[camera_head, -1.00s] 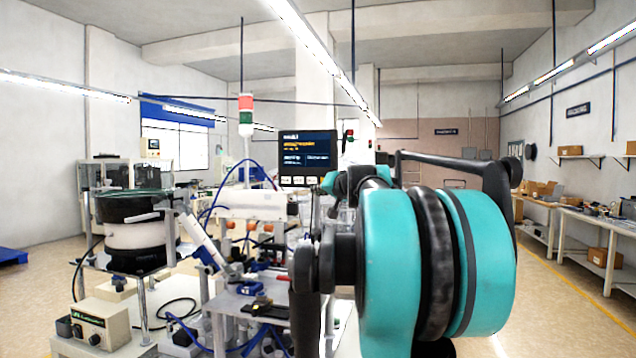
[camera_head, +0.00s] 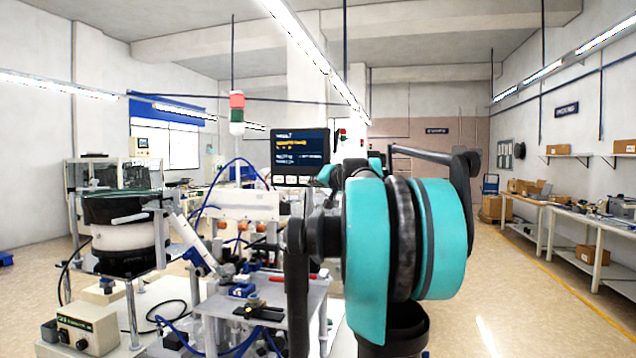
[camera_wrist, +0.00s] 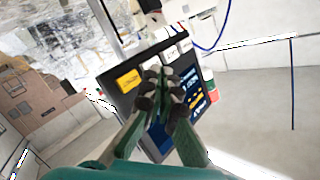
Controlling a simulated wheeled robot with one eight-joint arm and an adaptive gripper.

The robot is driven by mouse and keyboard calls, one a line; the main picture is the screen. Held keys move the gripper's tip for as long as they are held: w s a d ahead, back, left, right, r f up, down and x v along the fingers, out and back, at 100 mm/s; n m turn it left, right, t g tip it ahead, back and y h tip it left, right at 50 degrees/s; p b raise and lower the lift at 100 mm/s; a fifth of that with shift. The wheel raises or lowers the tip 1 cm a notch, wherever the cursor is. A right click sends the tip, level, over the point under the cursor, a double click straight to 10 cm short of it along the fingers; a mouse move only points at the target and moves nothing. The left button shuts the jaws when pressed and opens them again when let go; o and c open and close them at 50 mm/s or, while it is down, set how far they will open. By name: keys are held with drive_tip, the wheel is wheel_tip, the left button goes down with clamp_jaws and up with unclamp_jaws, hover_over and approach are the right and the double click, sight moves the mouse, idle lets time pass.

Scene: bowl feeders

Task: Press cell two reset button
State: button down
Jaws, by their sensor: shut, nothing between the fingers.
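A dark control panel (camera_head: 300,152) with a lit screen stands in the middle of the head view, with small pale buttons along its lower edge. In the wrist view the panel (camera_wrist: 190,88) appears tilted, with a yellow button or label (camera_wrist: 128,80) and white buttons (camera_wrist: 176,49) beside it. I cannot read which one is reset. My gripper (camera_wrist: 164,84) is shut and empty, its fingertips overlapping the panel between the yellow patch and the screen. I cannot tell whether they touch it. In the head view my arm hides the fingers.
A red and green signal tower (camera_head: 237,113) rises left of the panel. A bowl feeder (camera_head: 124,235) and a control box (camera_head: 88,328) stand at left. A metal plate with fixtures (camera_head: 260,300) lies below the panel. Open floor (camera_head: 500,270) lies right.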

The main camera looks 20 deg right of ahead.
drive_tip(key=shift+w+d, duration=0.65)
drive_tip(key=shift+w, duration=0.35)
drive_tip(key=shift+w+d, duration=0.65)
drive_tip(key=shift+w, duration=0.3)
drive_tip(key=shift+w+d, duration=0.25)
drive_tip(key=shift+w, duration=0.05)
drive_tip(key=shift+w+d, duration=0.25)
drive_tip(key=shift+w, duration=0.2)
idle(0.9)
drive_tip(key=shift+s, duration=0.1)
drive_tip(key=shift+s+a, duration=0.5)
drive_tip(key=shift+s, duration=0.2)
drive_tip(key=s+a, duration=0.1)
drive_tip(key=s, duration=0.1)
drive_tip(key=s+a, duration=0.1)
drive_tip(key=s, duration=0.1)
drive_tip(key=shift+a, duration=0.4)
